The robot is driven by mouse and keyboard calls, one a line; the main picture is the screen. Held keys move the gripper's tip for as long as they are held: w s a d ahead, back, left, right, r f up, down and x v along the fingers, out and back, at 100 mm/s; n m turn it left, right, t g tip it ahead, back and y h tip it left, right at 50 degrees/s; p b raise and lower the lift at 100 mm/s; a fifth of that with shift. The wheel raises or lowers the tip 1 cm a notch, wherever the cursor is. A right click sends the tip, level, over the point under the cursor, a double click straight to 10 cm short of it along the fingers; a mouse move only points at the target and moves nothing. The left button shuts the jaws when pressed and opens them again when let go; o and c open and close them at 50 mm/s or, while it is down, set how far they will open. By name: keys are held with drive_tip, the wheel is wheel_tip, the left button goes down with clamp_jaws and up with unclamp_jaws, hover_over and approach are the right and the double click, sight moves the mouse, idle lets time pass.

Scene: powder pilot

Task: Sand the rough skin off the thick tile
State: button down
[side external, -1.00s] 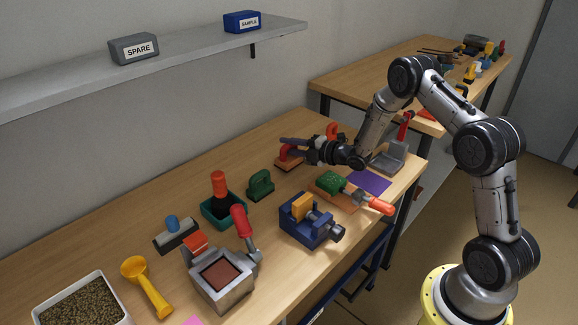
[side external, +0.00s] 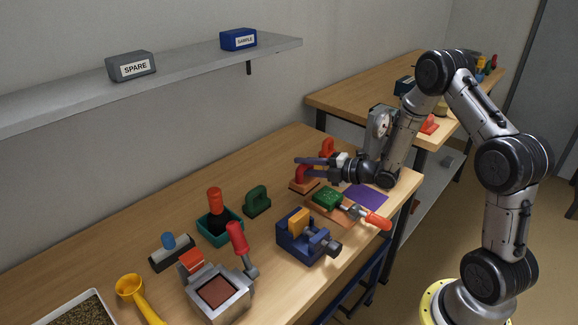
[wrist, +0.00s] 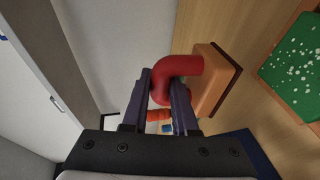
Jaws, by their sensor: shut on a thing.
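A green tile with white specks (side external: 327,197) lies on an orange board (side external: 345,217) near the right end of the bench. Part of it shows at the right edge of the wrist view (wrist: 295,65). A sanding block with a red handle and an orange-brown base (side external: 302,184) is just behind and left of the tile. My gripper (side external: 308,160) is shut on its curved red handle, which shows between the fingers in the wrist view (wrist: 178,70). The block's base (wrist: 215,80) is clear of the tile. I cannot tell whether it touches the bench.
A blue vise (side external: 307,243) with a yellow block stands in front of the board. A tool with an orange handle (side external: 376,221) lies at the board's right end. A purple mat (side external: 368,197) is behind it. A green-handled block (side external: 257,201) stands to the left.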

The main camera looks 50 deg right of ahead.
sight(315, 182)
drive_tip(key=s+r, duration=0.3)
drive_tip(key=s, duration=0.2)
drive_tip(key=shift+t+h, duration=0.4)
drive_tip(key=shift+h, duration=0.1)
drive_tip(key=f, duration=0.2)
drive_tip(key=d+f, duration=0.1)
drive_tip(key=f, duration=0.2)
drive_tip(key=d+f, duration=0.1)
drive_tip(key=f, duration=0.1)
drive_tip(key=shift+w+f, duration=0.1)
drive_tip(key=shift+f, duration=0.05)
drive_tip(key=shift+d, duration=3.55)
drive_tip(key=shift+a, duration=3.75)
wheel_tip(315, 182, up, 8)
drive_tip(key=shift+r, duration=0.2)
drive_tip(key=shift+d, duration=0.1)
